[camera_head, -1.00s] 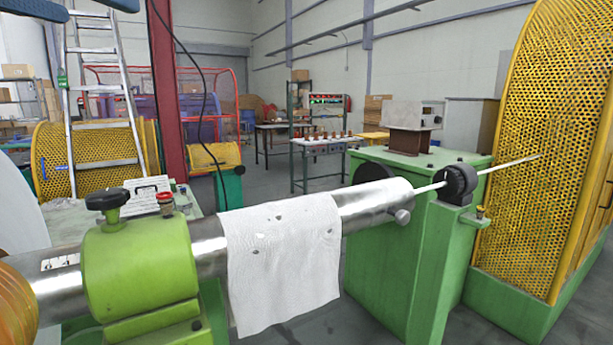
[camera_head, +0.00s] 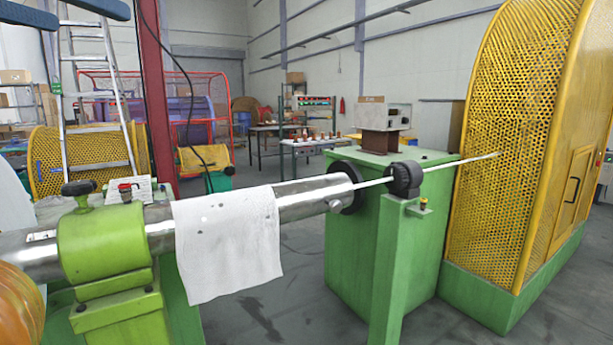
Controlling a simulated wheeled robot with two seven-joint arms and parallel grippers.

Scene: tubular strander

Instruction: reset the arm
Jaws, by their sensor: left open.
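My left gripper (camera_head: 92,17) shows only in part at the top left corner. Its two dark blue fingers are apart with nothing between them, and the rest is cut off by the frame. It appears high in the picture, over the ladder and apart from the machine. My right gripper is not in view. The strander's steel tube (camera_head: 310,197) runs across the picture through a green clamp block (camera_head: 103,242). A white cloth (camera_head: 228,245) hangs over the tube. A thin white rod (camera_head: 375,182) leaves the tube and passes through a black ring (camera_head: 404,179).
A green machine base (camera_head: 352,250) stands right of the cloth. A tall yellow perforated guard (camera_head: 505,150) fills the right. An aluminium ladder (camera_head: 66,100) and a red post (camera_head: 155,110) stand at left. Floor (camera_head: 270,310) is clear in front.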

